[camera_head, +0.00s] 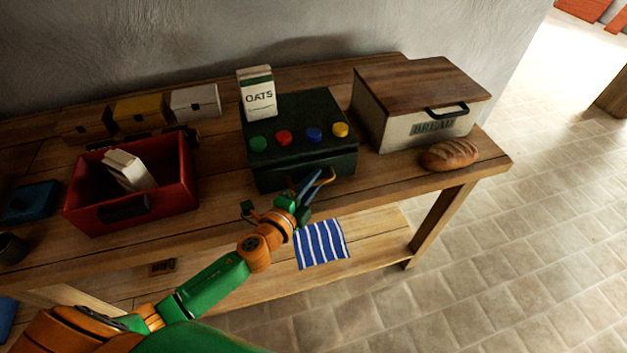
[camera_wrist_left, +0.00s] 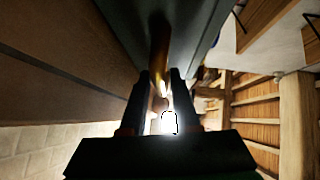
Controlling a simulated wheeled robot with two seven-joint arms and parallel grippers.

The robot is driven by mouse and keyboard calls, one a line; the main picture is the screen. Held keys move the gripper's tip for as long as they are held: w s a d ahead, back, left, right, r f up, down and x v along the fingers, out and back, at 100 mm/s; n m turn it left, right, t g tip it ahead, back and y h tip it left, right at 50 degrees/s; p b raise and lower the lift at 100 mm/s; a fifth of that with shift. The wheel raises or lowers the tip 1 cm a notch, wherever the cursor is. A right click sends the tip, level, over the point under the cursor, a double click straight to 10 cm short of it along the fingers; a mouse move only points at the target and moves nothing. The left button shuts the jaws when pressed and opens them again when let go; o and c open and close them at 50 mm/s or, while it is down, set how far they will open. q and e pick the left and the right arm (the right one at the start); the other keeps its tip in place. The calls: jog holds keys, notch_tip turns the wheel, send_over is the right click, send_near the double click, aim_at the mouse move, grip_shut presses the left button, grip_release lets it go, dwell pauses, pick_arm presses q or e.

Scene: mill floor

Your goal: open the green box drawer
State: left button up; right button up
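The green box (camera_head: 297,112) is a dark green chest on the wooden bench, with several coloured knobs on its sloping top. Its drawer (camera_head: 270,179) is low in the front face; how far it stands out is unclear. A brass drawer handle (camera_head: 326,178) sticks out at its right part. My left gripper (camera_head: 314,182) is at this handle. In the left wrist view, the handle (camera_wrist_left: 160,45) runs between the two dark fingertips (camera_wrist_left: 160,78), which sit close on both sides with no clear gap. My right gripper is not in view.
A red open bin (camera_head: 178,190) with a pale packet stands left of the green box. A bread box (camera_head: 392,115) and loaf (camera_head: 449,154) are at the right. An oats carton (camera_head: 257,95) stands at the box's back left. A striped cloth (camera_head: 322,244) lies on the lower shelf.

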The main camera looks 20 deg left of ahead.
pick_arm(q)
jog(key=shift+c, duration=0.5)
grip_shut()
jog(key=shift+r, duration=0.1)
dwell(0.9)
